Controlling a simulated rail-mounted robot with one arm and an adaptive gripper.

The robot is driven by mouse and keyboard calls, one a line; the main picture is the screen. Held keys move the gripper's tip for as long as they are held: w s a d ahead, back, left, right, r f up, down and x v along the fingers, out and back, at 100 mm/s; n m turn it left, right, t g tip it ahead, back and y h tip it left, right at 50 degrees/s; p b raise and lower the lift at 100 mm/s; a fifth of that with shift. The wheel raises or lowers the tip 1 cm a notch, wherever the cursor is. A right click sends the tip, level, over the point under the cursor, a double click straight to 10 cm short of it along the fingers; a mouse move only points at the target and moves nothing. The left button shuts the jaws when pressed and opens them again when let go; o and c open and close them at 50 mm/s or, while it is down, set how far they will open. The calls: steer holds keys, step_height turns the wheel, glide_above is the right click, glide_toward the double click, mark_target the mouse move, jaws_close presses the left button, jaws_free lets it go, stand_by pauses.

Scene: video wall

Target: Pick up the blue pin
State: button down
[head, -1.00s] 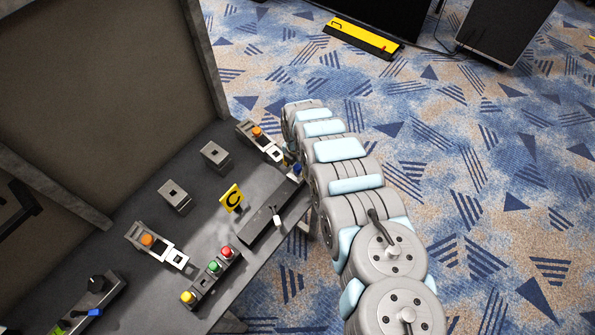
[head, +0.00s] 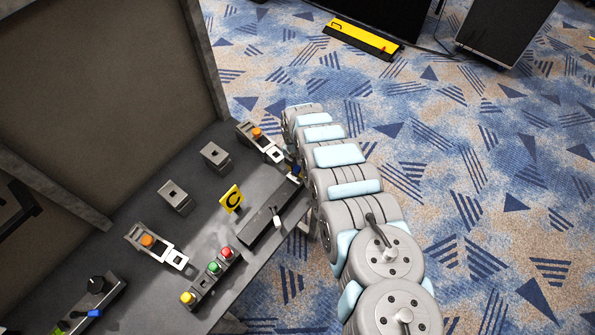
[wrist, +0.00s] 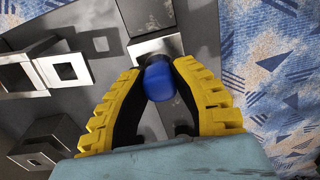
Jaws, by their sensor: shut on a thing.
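The blue pin (wrist: 160,82) has a rounded blue end and sits between the yellow-padded fingers of my gripper (wrist: 158,73) in the wrist view. The gripper is shut on it. Just beyond the pin is a light grey square-framed block (wrist: 143,48); I cannot tell whether the pin touches it. In the head view a small bit of blue (head: 295,169) shows beside the end of my arm, at the table's right edge. The arm hides most of the gripper there.
A dark panel (head: 100,95) stands behind. Carpet right of my arm is free.

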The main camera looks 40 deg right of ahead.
steer(key=shift+w+r, duration=0.1)
steer(key=shift+r, duration=0.6)
steer(key=shift+r+p, duration=0.3)
steer(key=shift+r, duration=3.95)
steer(key=shift+p, duration=0.4)
